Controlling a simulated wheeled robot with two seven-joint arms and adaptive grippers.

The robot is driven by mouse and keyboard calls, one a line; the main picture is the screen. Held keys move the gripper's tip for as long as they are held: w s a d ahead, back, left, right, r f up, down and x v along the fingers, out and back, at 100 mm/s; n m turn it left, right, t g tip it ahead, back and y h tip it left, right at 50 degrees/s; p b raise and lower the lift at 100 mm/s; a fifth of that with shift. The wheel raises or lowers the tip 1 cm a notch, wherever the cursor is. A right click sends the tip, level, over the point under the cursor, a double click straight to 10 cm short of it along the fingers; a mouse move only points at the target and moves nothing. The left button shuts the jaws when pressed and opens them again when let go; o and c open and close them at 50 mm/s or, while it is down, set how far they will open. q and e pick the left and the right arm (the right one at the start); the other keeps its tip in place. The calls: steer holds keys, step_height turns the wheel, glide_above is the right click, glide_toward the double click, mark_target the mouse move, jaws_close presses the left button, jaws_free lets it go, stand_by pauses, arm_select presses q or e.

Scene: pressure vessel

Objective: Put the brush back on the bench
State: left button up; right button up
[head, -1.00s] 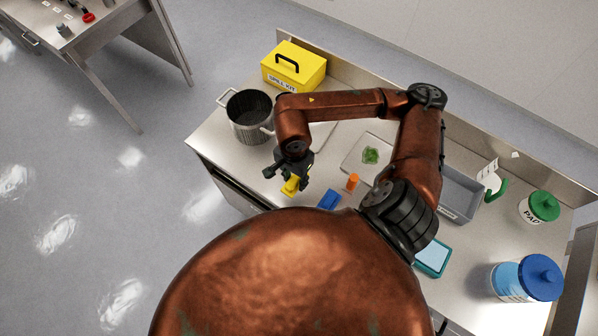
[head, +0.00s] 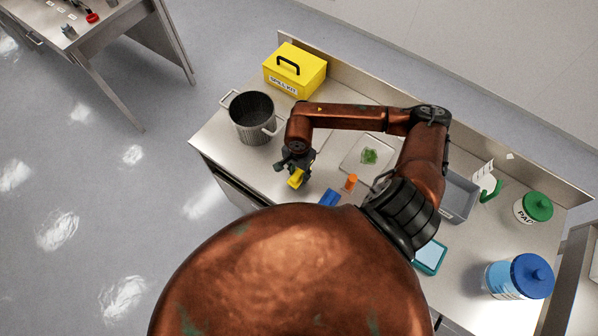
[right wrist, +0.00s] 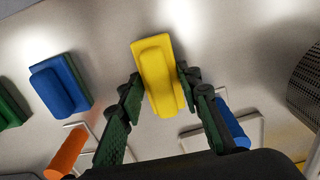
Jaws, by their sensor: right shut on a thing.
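The yellow brush (head: 296,178) is between the fingers of my right gripper (head: 294,172), near the front edge of the bench (head: 222,148). The right wrist view shows the brush (right wrist: 159,75) with a finger against each long side, so my right gripper (right wrist: 158,88) is shut on it. I cannot tell whether the brush touches the bench top. A similar blue brush (head: 329,198) lies to its right; it also shows in the right wrist view (right wrist: 60,84). Part of a green one (right wrist: 10,106) shows at that view's left edge. My left gripper is not in view.
A metal pot (head: 252,120) stands left of the gripper, with a yellow spill kit box (head: 294,70) behind. Beyond are a tray with green matter (head: 362,167), a grey bin (head: 458,200) and lidded tubs (head: 520,276).

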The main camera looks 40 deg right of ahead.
mark_target(299, 172)
steer(key=shift+f, duration=0.1)
steer(key=shift+f+b, duration=0.1)
steer(key=shift+b, duration=0.2)
steer(key=o, duration=1.2)
steer(key=shift+r+p, duration=0.35)
steer(key=shift+r, duration=0.05)
step_height(299, 172, up, 10)
steer(key=shift+r+b, duration=0.25)
steer(key=shift+b, duration=1)
steer(key=shift+r, duration=0.6)
